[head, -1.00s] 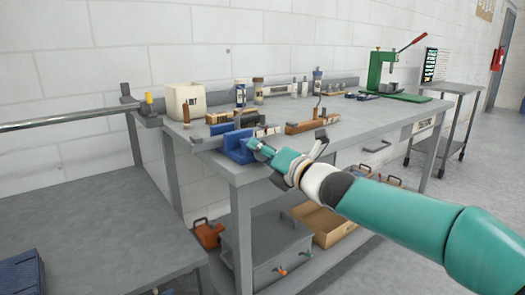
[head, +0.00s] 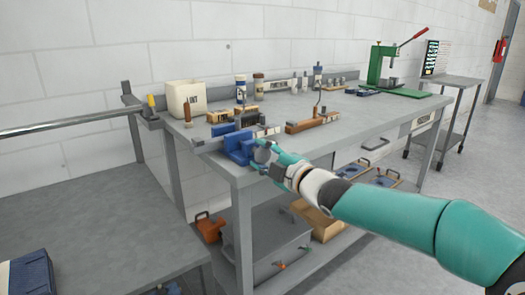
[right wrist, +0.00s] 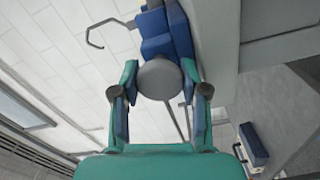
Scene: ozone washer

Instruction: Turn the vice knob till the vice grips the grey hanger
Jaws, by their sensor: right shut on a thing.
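The blue vice (head: 238,147) sits at the near left corner of the workbench. Its round grey knob (right wrist: 159,80) faces the right wrist camera, and the blue vice body (right wrist: 165,38) is just beyond it. My right gripper (right wrist: 160,92) is shut on the knob, one finger at each side; in the head view the gripper (head: 265,157) is at the vice's right end. A flat grey bar (head: 212,143) passes at the vice and may be the grey hanger. A thin grey hook (right wrist: 96,36) shows beside the vice. Whether the jaws touch the hanger is hidden. My left gripper is out of view.
Behind the vice are a white bin (head: 186,99), wooden blocks (head: 238,114) and a wooden piece (head: 313,122) with an upright hook. A green press (head: 385,70) stands at the far right end. A lower grey table (head: 90,205) is at the left.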

